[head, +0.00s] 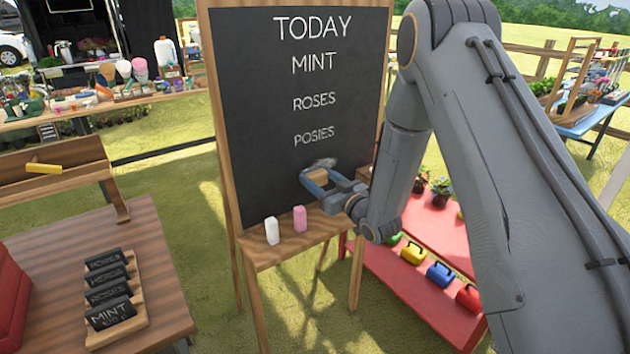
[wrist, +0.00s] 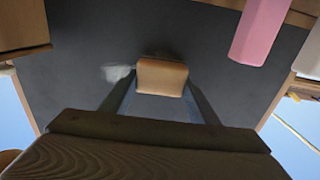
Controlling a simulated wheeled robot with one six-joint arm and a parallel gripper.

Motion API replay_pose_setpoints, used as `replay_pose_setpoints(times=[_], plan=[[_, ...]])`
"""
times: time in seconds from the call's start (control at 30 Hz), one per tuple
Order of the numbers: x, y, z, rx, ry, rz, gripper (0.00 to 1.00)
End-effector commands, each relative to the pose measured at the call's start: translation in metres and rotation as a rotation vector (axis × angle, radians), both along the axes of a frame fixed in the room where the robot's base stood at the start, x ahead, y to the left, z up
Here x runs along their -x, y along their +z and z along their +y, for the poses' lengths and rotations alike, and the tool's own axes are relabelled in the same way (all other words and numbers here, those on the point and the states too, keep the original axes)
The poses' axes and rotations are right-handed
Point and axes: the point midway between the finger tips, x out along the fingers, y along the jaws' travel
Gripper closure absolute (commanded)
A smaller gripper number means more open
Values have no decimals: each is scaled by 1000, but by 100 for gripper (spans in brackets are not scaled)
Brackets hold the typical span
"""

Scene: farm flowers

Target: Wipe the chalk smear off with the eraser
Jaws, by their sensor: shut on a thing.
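The chalkboard (head: 245,120) stands upright on a wooden easel and reads TODAY, MINT, ROSES, POSIES. My gripper (head: 322,180) is at its lower part, below POSIES, shut on the eraser (head: 318,176), a tan block. The eraser also shows between the fingers in the wrist view (wrist: 161,77). The chalk smear (wrist: 117,73) is a pale patch just left of the eraser in the wrist view. In the head view a greyish patch shows just above the gripper. I cannot tell whether the eraser touches the board.
A white chalk (head: 272,231) and a pink chalk (head: 300,219) stand on the easel ledge (head: 285,247), left of and below my gripper. A red bench (head: 400,290) with colourful watering cans is behind at right. A wooden table (head: 50,240) with small name signs is at left.

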Motion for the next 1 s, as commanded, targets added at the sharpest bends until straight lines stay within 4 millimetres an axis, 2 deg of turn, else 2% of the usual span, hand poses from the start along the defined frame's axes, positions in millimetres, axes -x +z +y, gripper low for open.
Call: replay_pose_setpoints(times=[0.4,0.67,1.0], plan=[[-20,0,-25,0,-2,-1,64],[-25,1,-31,1,-2,-3,64],[-38,0,-54,0,-3,-1,64]])
